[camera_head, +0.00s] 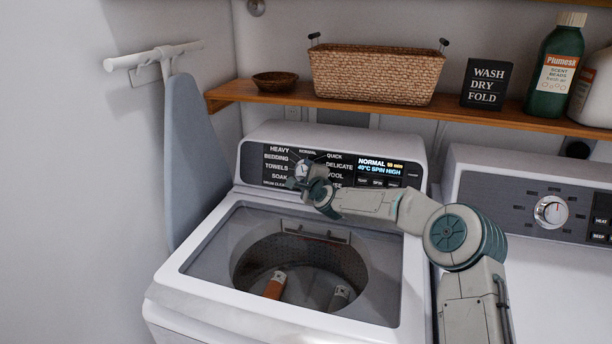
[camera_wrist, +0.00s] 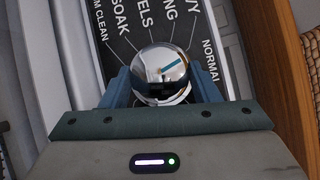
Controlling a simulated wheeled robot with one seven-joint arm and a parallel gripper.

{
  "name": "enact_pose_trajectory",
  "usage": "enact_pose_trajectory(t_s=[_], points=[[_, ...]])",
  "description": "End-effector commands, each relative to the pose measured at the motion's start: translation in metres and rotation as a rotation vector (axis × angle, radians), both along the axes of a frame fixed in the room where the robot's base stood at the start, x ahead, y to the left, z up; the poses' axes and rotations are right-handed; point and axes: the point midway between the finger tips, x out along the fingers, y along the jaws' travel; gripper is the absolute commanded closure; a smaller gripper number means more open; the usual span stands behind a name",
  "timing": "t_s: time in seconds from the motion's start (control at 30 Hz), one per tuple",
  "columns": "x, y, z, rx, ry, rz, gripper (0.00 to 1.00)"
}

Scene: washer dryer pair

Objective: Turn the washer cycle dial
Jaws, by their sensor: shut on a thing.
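The washer (camera_head: 180,285) stands at the left with its lid open, showing the drum. Its cycle dial (camera_head: 302,169) is a round knob on the dark control panel (camera_head: 252,163), ringed by labels such as HEAVY, BEDDING, TOWELS and SOAK. The panel display (camera_head: 380,168) reads NORMAL, 40°C SPIN HIGH. In the wrist view the dial (camera_wrist: 161,75) is shiny chrome with a blue pointer line, between the blue fingers. My gripper (camera_head: 304,178) is shut on the dial. The fingertips are partly hidden behind the knob in the wrist view (camera_wrist: 161,88).
A dryer (camera_head: 520,262) with its own knob (camera_head: 551,212) stands at the right. A wooden shelf (camera_head: 420,110) above holds a basket (camera_head: 375,75), a bowl (camera_head: 275,82), a sign (camera_head: 487,84) and bottles (camera_head: 556,70). An ironing board (camera_head: 187,155) hangs at the left wall.

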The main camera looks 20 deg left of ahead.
Motion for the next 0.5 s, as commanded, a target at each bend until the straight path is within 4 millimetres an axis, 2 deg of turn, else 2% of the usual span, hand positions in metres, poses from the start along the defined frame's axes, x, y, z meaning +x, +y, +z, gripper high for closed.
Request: enact_pose_trajectory(t_s=[0.2,0.5], points=[[0.0001,0.0005,0.0039,-0.126,0.001,0.034,0.67],[0.0002,0.0007,0.0023,-0.214,0.001,0.058,0.67]])
